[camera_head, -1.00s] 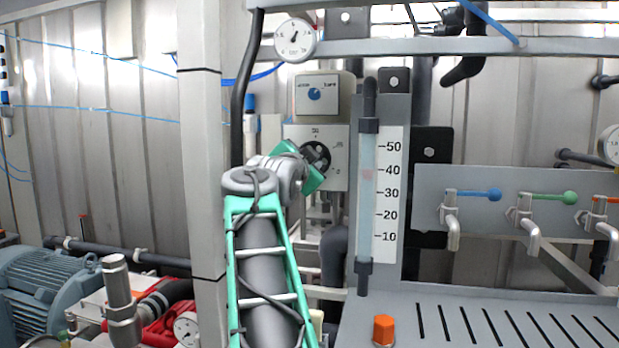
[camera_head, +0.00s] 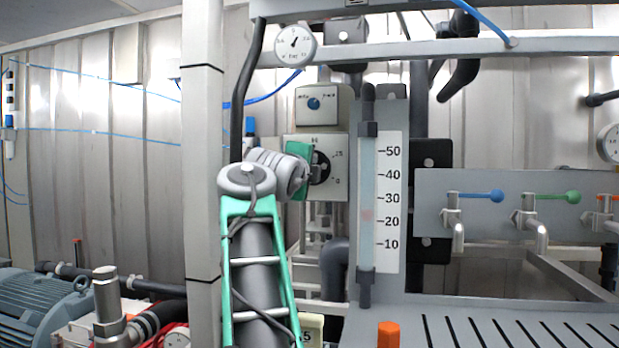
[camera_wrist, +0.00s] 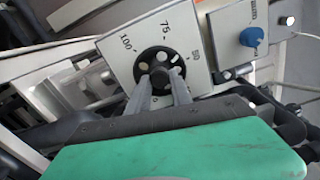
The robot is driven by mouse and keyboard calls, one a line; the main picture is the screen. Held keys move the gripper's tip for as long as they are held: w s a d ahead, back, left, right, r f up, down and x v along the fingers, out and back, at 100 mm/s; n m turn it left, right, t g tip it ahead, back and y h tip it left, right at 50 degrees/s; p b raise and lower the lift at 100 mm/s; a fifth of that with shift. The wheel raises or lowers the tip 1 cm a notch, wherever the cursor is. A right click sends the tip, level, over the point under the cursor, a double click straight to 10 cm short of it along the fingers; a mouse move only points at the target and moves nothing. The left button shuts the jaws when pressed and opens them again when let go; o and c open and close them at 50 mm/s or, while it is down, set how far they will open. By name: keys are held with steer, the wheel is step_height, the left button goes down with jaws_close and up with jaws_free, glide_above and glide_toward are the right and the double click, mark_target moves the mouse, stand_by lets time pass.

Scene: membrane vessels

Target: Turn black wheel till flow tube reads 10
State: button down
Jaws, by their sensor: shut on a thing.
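The black wheel (camera_head: 324,170) sits on a pale box with a printed dial, and shows in the wrist view (camera_wrist: 160,58) as a dark disc with round holes. My gripper (camera_head: 313,165) is at the wheel, with its green body partly hiding it in the head view. In the wrist view my two grey fingers (camera_wrist: 161,84) reach onto the wheel's face and are shut on it. The flow tube (camera_head: 367,190) stands upright to the right beside its scale (camera_head: 391,200). A faint pinkish float (camera_head: 367,215) sits just above the 20 mark.
A blue knob (camera_wrist: 251,37) is on a panel close to the wheel, above it in the head view. A grey post (camera_head: 203,150) stands left of my arm.

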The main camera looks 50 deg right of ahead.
steer(key=shift+w+f+m+b, duration=0.1)
steer(key=shift+m+b, duration=1.05)
steer(key=shift+m, duration=3.15)
steer(key=shift+w+f+m+b, duration=0.1)
steer(key=shift+m+b, duration=1.05)
steer(key=shift+m, duration=3.15)
steer(key=c, duration=1.1)
jaws_free()
steer(key=shift+c, duration=0.2)
